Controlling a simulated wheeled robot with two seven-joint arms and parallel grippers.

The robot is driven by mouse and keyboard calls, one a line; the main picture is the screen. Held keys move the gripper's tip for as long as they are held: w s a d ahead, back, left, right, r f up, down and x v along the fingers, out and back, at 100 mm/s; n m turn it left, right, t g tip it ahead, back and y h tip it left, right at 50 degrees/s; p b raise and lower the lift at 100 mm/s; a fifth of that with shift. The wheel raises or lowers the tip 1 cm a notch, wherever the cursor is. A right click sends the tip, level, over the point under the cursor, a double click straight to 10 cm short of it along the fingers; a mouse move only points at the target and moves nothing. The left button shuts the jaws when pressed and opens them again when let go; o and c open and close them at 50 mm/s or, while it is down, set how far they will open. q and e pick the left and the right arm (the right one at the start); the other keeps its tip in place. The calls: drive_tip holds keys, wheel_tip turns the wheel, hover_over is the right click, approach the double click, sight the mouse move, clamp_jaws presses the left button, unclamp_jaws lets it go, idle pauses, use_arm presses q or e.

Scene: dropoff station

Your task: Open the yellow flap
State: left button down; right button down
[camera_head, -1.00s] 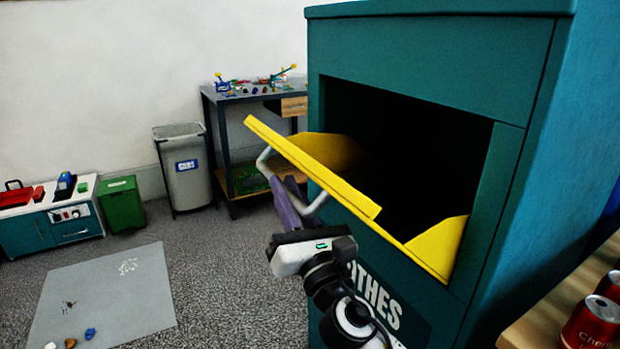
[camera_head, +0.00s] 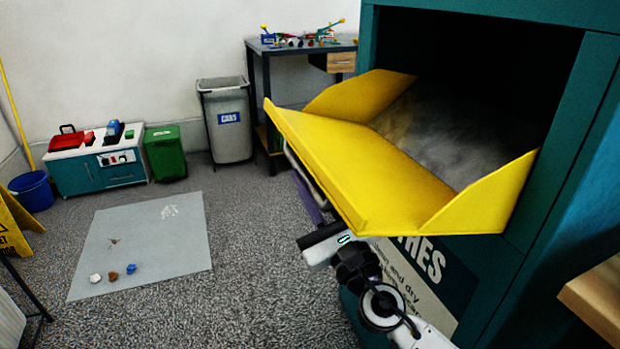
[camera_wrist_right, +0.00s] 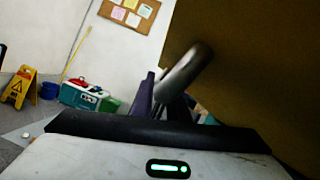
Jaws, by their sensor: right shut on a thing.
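The yellow flap (camera_head: 365,165) on the teal clothes bin (camera_head: 590,130) is tilted outward and down, with its opening and inside showing. A grey bar handle (camera_head: 300,168) runs along its outer side, mostly hidden by the flap in the head view. My right gripper (camera_head: 308,198) is under the flap's outer edge, shut on the handle. In the right wrist view the purple fingers (camera_wrist_right: 150,98) meet the grey handle (camera_wrist_right: 183,70), and the flap's dark underside (camera_wrist_right: 250,70) fills the right. My left gripper is not in view.
A wooden surface (camera_head: 598,298) juts in at the right. A grey bin (camera_head: 228,125) and a workbench (camera_head: 262,70) stand behind. A green bin (camera_head: 165,152), a toy-topped cabinet (camera_head: 95,168) and a yellow floor sign (camera_head: 12,232) are at left. The carpet around the grey mat (camera_head: 150,245) is open.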

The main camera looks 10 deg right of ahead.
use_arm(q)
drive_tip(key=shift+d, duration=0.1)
use_arm(e)
drive_tip(key=shift+r, duration=0.15)
drive_tip(key=c, duration=1.7)
unclamp_jaws()
drive_tip(key=shift+d, duration=0.1)
use_arm(q)
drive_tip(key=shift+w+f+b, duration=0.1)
drive_tip(key=shift+b, duration=0.5)
use_arm(e)
drive_tip(key=v, duration=1)
drive_tip(key=shift+s, duration=0.15)
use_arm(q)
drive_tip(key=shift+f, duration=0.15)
use_arm(e)
drive_tip(key=shift+s, duration=0.1)
